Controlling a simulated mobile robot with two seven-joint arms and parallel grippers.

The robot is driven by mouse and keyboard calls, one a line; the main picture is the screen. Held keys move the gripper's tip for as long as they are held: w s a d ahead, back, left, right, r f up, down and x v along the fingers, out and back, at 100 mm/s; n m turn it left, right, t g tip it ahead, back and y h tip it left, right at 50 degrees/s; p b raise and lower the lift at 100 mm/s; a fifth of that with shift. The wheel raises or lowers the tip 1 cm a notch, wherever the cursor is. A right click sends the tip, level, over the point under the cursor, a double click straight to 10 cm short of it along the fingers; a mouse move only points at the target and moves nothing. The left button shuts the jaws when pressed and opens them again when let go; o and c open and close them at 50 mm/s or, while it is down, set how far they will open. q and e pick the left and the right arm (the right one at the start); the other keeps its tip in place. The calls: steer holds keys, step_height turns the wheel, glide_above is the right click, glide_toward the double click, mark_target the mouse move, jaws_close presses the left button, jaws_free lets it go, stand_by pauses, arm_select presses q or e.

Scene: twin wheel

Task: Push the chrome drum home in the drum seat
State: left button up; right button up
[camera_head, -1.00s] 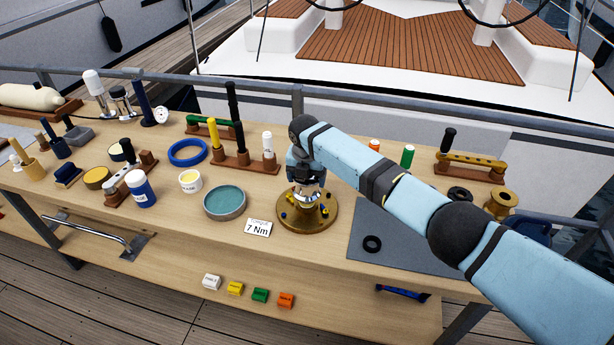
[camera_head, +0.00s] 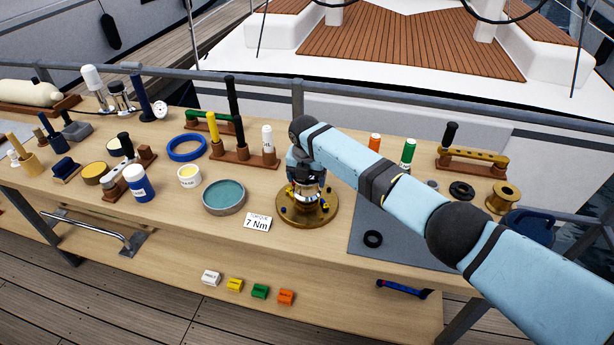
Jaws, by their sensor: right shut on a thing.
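The chrome drum (camera_head: 308,193) is upright over the middle of the round brass drum seat (camera_head: 293,214) on the workbench. My right gripper (camera_head: 306,181) is above the seat, pointing down and shut on the drum's upper part. The gripper and wrist hide the drum's top. Small blue and yellow parts show around the drum on the seat. I cannot tell from this view whether the drum's lower edge is fully down in the seat. My left gripper is not in view.
A teal-filled round tin (camera_head: 224,197) and a "7 Nm" card (camera_head: 257,222) lie left of the seat. A grey mat (camera_head: 400,245) with a black ring (camera_head: 373,239) lies to the right. A wooden rack with upright tools (camera_head: 245,157) stands behind. The railing runs along the back.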

steer(key=shift+f+b, duration=0.6)
steer(key=shift+f, duration=0.25)
steer(key=o, duration=1.4)
steer(key=shift+r, duration=0.1)
steer(key=shift+s, duration=0.1)
step_height(320, 180, up, 14)
steer(key=s, duration=0.1)
steer(key=shift+s+a, duration=0.2)
steer(key=shift+s, duration=0.1)
